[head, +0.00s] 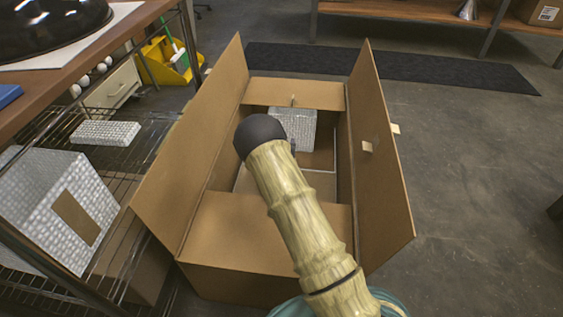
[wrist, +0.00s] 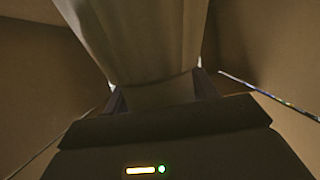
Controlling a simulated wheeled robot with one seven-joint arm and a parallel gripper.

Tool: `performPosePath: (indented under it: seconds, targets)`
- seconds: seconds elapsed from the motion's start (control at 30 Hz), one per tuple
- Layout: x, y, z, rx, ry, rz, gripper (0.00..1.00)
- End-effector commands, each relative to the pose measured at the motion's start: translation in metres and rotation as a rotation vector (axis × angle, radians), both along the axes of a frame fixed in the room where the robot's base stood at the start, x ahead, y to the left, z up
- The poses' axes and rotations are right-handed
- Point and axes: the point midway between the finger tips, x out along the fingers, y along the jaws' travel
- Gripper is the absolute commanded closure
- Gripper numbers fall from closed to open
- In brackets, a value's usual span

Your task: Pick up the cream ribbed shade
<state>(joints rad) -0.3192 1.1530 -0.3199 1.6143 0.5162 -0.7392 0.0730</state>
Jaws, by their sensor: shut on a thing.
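In the wrist view my gripper (wrist: 160,92) is shut on a pale, dim thing (wrist: 140,42) with faint lengthwise bands, which I take for the cream ribbed shade. It rises between the two dark fingers and fills the upper middle of that view. Its ribs are hard to make out in the shadow. In the head view my arm reaches down into an open cardboard box (head: 245,237) and hides the gripper. I cannot tell there whether the shade touches the box floor.
A grey-white patterned block (head: 297,127) stands at the box's far end. The box's tall side flaps (head: 387,150) stand up left and right of my arm. A wire shelf holds a patterned box (head: 55,210) at left. The floor at right is clear.

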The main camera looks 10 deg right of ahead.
Motion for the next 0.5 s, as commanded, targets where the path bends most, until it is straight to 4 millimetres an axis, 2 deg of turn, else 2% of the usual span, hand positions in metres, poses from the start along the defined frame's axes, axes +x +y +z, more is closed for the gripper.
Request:
performPosePath:
  seconds: [0.27, 0.5]
  targets:
    - [0.000, 0.000, 0.003, 0.000, -0.002, 0.000, 0.89]
    - [0.000, 0.000, 0.028, 0.001, -0.002, -0.001, 0.89]
